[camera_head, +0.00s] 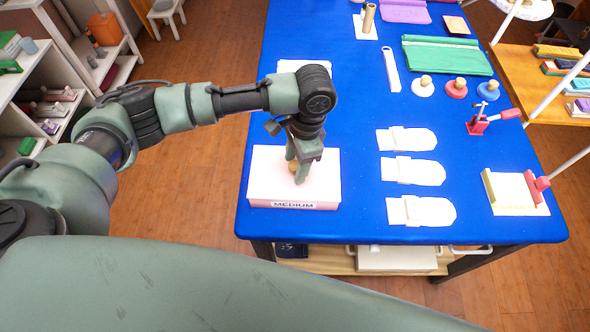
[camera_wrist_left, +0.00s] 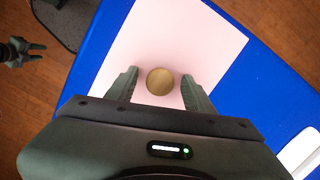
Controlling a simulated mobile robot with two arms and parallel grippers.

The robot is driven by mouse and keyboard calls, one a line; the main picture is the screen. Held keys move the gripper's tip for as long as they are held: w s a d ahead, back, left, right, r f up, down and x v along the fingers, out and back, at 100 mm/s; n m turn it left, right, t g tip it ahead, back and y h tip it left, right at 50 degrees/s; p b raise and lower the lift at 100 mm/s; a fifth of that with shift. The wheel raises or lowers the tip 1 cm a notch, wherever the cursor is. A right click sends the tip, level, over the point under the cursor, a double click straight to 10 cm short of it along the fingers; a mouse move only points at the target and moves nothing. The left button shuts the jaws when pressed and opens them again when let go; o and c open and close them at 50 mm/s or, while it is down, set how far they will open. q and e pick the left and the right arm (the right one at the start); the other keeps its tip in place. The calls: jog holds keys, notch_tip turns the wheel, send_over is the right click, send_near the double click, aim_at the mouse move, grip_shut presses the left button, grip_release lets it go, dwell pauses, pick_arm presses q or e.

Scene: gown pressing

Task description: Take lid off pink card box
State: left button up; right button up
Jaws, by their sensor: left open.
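The pink card box (camera_head: 264,187) stands on the near left part of the blue table, with its lid on and a "MEDIUM" label on its front. A round brass-coloured knob (camera_wrist_left: 160,81) sits on the pink lid (camera_wrist_left: 205,40). My left gripper (camera_head: 298,174) points down over the lid. In the left wrist view its open fingers (camera_wrist_left: 166,88) are on either side of the knob, with a gap on each side. A dark gripper (camera_wrist_left: 38,52), apparently my right one, shows small at the left edge of that view, away from the box. Its jaw opening is too small to judge.
The blue table (camera_head: 350,190) has white padded pieces (camera_head: 413,171) right of the box. Round-knobbed stands (camera_head: 457,88), a green cloth (camera_head: 445,56) and a red clamp (camera_head: 478,122) lie farther back. A white item (camera_head: 303,65) is behind the box, partly hidden by my arm.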

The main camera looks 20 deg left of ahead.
pick_arm(q)
grip_shut()
jog(key=shift+r, duration=0.15)
